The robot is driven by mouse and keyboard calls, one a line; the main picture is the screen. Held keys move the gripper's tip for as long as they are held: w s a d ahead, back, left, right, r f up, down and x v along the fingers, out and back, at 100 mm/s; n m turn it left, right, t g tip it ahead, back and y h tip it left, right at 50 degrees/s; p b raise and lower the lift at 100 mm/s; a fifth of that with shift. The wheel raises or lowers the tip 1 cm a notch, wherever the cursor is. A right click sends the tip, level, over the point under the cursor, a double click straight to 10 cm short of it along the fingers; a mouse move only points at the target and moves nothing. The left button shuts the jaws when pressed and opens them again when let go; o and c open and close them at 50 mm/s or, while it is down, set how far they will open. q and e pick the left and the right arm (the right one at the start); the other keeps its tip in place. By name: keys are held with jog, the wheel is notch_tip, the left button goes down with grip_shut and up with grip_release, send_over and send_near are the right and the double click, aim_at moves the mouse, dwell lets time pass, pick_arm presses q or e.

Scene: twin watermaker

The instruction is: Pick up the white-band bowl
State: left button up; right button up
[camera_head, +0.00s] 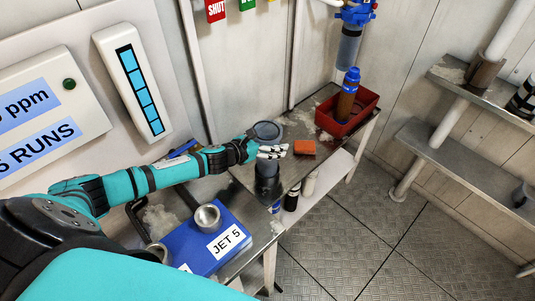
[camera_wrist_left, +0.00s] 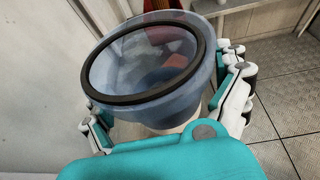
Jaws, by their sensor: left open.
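A translucent blue-grey bowl with a dark rim ring (camera_head: 267,131) stands on the metal bench in the head view, just beyond my left gripper. In the left wrist view the same bowl (camera_wrist_left: 150,65) is large, its open mouth tilted toward the camera. A pale strip shows low on it, partly hidden by my gripper, so I cannot be sure it is the white band. My left gripper (camera_head: 280,151) is open; in the left wrist view its fingers (camera_wrist_left: 170,100) stand on both sides of the bowl. Contact is not clear. My right gripper is out of view.
A dark cylindrical object (camera_head: 267,186) stands nearer on the bench. An orange block (camera_head: 304,147) and a red bin (camera_head: 358,107) holding a blue-capped brown cylinder (camera_head: 347,92) lie to the right. Bottles stand below.

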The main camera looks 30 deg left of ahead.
pick_arm(q)
jog(key=shift+c, duration=0.9)
jog(key=shift+r, duration=0.1)
jog(key=c, duration=1.6)
